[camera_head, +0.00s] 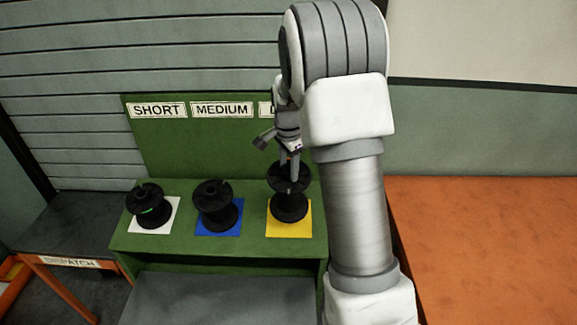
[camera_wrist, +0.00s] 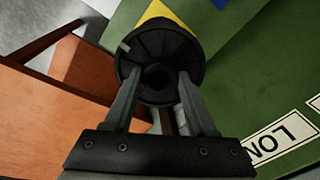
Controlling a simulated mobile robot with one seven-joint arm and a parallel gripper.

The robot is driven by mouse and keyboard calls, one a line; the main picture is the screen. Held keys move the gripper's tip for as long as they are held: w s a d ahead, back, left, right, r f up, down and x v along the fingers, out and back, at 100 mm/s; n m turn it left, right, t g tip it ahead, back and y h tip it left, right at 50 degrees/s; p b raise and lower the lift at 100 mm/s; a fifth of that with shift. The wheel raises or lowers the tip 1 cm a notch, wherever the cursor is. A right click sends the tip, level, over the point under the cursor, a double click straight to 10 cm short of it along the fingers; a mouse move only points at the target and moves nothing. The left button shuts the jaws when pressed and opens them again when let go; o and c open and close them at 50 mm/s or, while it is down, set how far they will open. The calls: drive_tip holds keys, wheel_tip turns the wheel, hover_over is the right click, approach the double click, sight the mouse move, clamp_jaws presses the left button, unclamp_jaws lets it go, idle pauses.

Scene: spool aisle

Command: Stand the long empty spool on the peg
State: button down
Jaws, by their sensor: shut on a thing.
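The long black spool (camera_head: 289,207) is upright at the yellow square (camera_head: 276,230) on the green bench. My gripper (camera_head: 290,172) is above it, pointing down, with its fingers at the top flange. In the wrist view the fingers (camera_wrist: 159,76) are shut on the spool (camera_wrist: 160,42), one on each side of its dark centre hole. A corner of the yellow square (camera_wrist: 165,12) shows beyond the flange. No peg shows; the spool hides the middle of the square. I cannot tell whether the spool's bottom touches the square.
A black spool with a green mark (camera_head: 150,208) stands on a white square, and another black spool (camera_head: 217,207) on a blue one. The green board behind carries SHORT (camera_head: 157,110) and MEDIUM (camera_head: 221,109) labels. An orange surface (camera_head: 485,250) lies at right.

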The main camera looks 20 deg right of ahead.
sight(289, 181)
drive_tip(key=shift+w+d+f+b, duration=0.1)
drive_tip(key=shift+w+f+b, duration=0.1)
drive_tip(key=shift+f+b, duration=0.7)
drive_tip(key=shift+w+d+f+b, duration=0.15)
drive_tip(key=shift+f+b, duration=0.4)
drive_tip(key=shift+f, duration=0.75)
drive_tip(key=shift+w+a+f+b, duration=0.1)
drive_tip(key=shift+w+f+b, duration=0.1)
drive_tip(key=shift+f+b, duration=0.7)
drive_tip(key=shift+c, duration=0.7)
unclamp_jaws()
drive_tip(key=shift+f, duration=0.15)
wheel_tip(289, 181, up, 17)
drive_tip(key=s+a, duration=0.1)
drive_tip(key=s, duration=0.1)
drive_tip(key=shift+s, duration=0.4)
